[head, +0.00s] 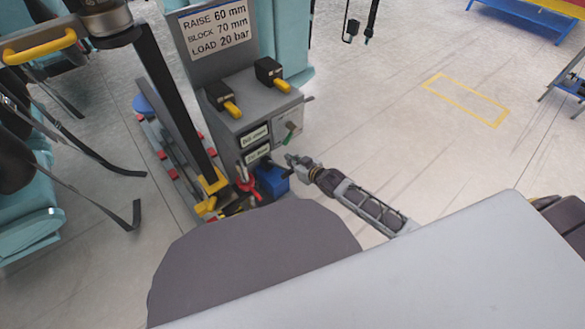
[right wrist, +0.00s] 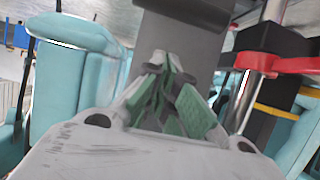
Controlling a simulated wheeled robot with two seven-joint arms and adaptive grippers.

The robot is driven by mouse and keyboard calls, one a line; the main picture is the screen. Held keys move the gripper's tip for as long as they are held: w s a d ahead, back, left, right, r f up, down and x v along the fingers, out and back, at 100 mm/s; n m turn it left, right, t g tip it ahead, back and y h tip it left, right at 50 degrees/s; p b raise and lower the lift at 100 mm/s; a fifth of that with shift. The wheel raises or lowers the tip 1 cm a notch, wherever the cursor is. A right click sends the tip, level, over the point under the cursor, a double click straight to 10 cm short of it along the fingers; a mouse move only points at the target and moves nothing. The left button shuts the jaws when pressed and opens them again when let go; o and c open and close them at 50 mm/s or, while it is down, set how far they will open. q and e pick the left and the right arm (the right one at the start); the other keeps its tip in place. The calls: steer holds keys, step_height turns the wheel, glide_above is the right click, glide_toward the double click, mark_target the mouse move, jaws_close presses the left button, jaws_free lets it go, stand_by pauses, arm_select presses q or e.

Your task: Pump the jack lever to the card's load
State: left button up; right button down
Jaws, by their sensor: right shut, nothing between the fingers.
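The card (head: 217,29) at the top of the head view reads "RAISE 60 mm, BLOCK 70 mm, LOAD 20 bar". It stands behind a grey cabinet (head: 231,125). A blue unit (head: 272,181), which looks like the jack, sits low at the cabinet's front beside a red part (head: 246,184). I cannot make out the jack lever clearly. My right gripper (head: 290,159) is shut and empty, just above the blue unit near the cabinet's lower front. In the right wrist view its green-padded fingers (right wrist: 168,88) meet before a grey surface. My left gripper is not in view.
Two black blocks with yellow ends (head: 220,99) (head: 270,74) lie on the cabinet. A small green-handled lever (head: 289,130) is on its front. A dark post (head: 178,105) stands left. A silver rod with a red collar (right wrist: 277,64) is right of my fingers.

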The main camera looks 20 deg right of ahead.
steer(key=shift+f, duration=0.5)
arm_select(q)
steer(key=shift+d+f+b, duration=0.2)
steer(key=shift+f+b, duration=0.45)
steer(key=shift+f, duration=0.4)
arm_select(e)
steer(key=shift+s+f, duration=0.25)
steer(key=shift+f, duration=0.65)
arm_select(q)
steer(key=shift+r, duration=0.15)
arm_select(e)
steer(key=shift+d+f, duration=0.1)
arm_select(q)
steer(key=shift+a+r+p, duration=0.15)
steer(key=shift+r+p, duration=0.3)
steer(key=shift+p, duration=0.15)
arm_select(e)
steer(key=shift+s+d+f, duration=0.15)
steer(key=shift+s+f, duration=0.25)
steer(key=shift+f, duration=0.4)
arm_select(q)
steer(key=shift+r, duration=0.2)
arm_select(e)
steer(key=shift+r, duration=0.15)
